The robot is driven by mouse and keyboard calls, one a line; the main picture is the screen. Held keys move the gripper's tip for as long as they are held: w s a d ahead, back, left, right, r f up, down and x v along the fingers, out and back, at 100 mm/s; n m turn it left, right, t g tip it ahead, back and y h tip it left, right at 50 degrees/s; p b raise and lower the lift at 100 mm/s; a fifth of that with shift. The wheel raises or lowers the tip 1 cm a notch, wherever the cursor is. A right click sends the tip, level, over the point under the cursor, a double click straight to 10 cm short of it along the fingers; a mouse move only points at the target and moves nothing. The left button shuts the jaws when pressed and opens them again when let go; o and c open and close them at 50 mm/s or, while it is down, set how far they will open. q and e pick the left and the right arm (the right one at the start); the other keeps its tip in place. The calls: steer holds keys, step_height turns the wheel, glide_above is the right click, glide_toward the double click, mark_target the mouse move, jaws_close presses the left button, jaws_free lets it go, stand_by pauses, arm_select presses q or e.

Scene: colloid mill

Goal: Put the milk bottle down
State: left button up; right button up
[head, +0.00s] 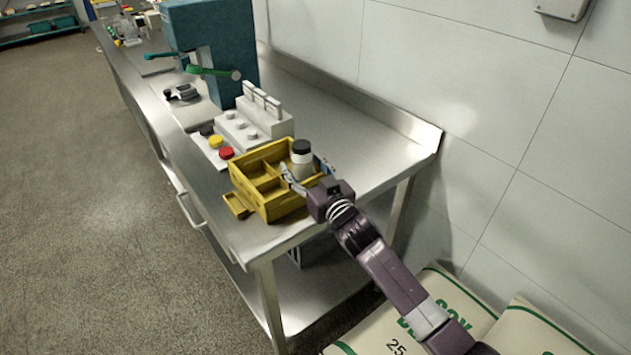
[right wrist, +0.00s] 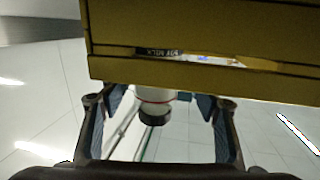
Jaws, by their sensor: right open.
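The milk bottle (head: 302,158), white with a black cap, stands upright in the right-hand part of a yellow divided box (head: 268,208) on the steel table. My right gripper (head: 304,178) is open around the bottle at the box's right edge. In the right wrist view, the bottle's neck and black cap (right wrist: 154,112) show between the two spread fingers. That view is upside down, with the box's wall (right wrist: 200,40) across the top. Part of a label shows through a slot in that wall. The bottle's base is hidden by the box. My left gripper is not in view.
The steel table (head: 350,130) has a raised back edge along the tiled wall. Behind the box stand a white rack (head: 258,115), a red button (head: 226,153) and a yellow button (head: 215,141), and a blue machine (head: 222,45). Printed sacks (head: 450,300) lie at lower right.

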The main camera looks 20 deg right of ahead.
steer(key=v, duration=1)
steer(key=shift+s+b, duration=0.2)
steer(key=shift+b, duration=0.1)
